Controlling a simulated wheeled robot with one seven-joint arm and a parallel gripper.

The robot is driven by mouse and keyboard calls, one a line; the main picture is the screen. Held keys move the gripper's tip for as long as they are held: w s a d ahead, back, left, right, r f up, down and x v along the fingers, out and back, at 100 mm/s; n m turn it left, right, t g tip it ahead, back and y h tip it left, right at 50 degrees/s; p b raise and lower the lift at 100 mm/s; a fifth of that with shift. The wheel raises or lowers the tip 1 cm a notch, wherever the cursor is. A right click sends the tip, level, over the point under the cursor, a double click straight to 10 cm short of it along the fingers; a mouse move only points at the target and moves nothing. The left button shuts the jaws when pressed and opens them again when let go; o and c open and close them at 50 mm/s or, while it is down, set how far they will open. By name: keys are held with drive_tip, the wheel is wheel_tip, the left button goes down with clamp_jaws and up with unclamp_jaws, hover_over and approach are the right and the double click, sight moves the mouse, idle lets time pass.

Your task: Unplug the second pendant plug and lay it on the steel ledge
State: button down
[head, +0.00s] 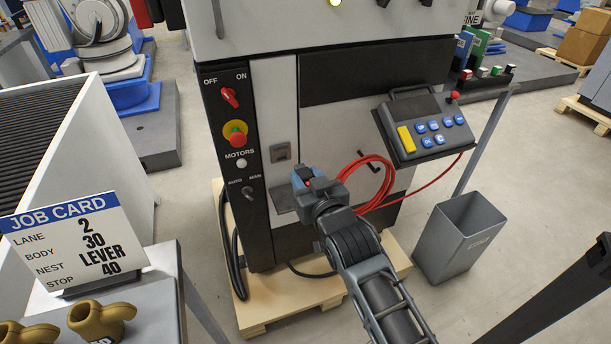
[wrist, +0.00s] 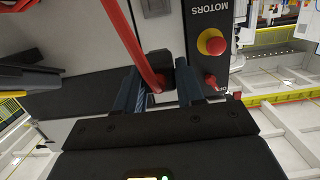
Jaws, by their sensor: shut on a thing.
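My gripper (head: 303,176) is shut on a dark plug (wrist: 160,66) with a thick red cable (wrist: 134,42). It holds the plug in front of the cabinet, right of the black switch panel. In the wrist view, the two fingers (wrist: 158,84) stand on either side of the plug. In the head view, the fingers mostly hide it. A grey socket plate (head: 280,152) shows uncovered on the cabinet, up and left of the fingertips. The cable hangs in red loops (head: 377,180) right of my gripper.
The switch panel (head: 237,160) carries a red stop button (head: 237,138) and knobs close left. A pendant (head: 420,125) sits at the right, above a grey bin (head: 462,238). A job card (head: 75,235) and brass-coloured parts (head: 100,318) stand at the lower left.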

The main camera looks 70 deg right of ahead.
drive_tip(key=shift+s+a, duration=0.45)
drive_tip(key=shift+s, duration=0.05)
idle(0.3)
